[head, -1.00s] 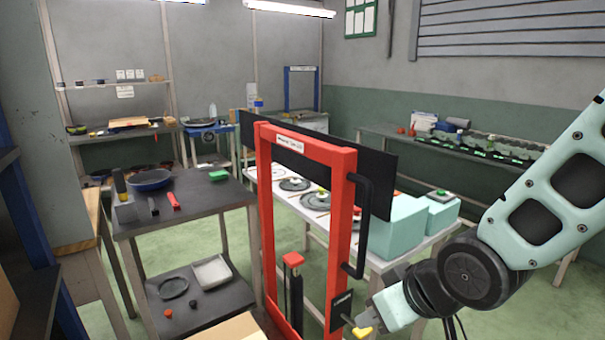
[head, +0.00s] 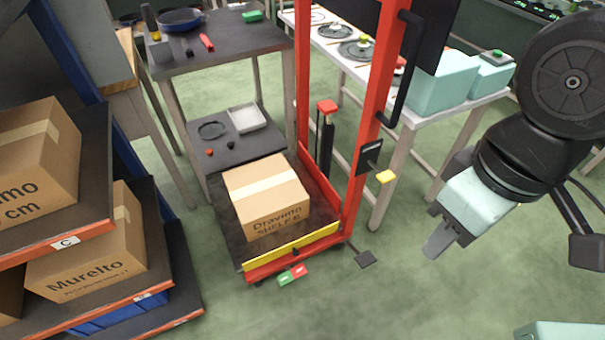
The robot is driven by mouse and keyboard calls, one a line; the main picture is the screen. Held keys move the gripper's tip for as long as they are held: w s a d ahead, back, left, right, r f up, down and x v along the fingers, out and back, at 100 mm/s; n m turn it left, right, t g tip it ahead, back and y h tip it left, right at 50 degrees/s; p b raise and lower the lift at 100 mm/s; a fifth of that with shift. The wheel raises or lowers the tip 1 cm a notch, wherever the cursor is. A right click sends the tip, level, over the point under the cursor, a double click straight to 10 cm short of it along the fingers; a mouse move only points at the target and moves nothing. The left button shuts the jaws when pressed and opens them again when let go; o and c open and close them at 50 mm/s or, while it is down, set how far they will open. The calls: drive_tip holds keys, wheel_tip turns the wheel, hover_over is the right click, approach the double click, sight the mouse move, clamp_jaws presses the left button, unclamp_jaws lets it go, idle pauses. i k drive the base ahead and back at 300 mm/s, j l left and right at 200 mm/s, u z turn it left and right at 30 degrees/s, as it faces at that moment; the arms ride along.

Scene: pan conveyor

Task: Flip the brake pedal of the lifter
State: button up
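The lifter is a red upright frame (head: 369,146) with a low dark platform and a yellow front strip (head: 292,249). On the floor at its front edge is a small two-part pedal, green and red (head: 293,275), with pale marks too small to read.
A cardboard box (head: 266,196) rests on the lifter platform. A yellow-knobbed lever (head: 385,177) and a black handle (head: 402,70) project from the frame's right side. Shelves with boxes (head: 86,256) stand at left. Green floor (head: 400,300) is clear at front right.

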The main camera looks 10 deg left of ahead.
sight(292, 274)
drive_tip(key=u, duration=0.9)
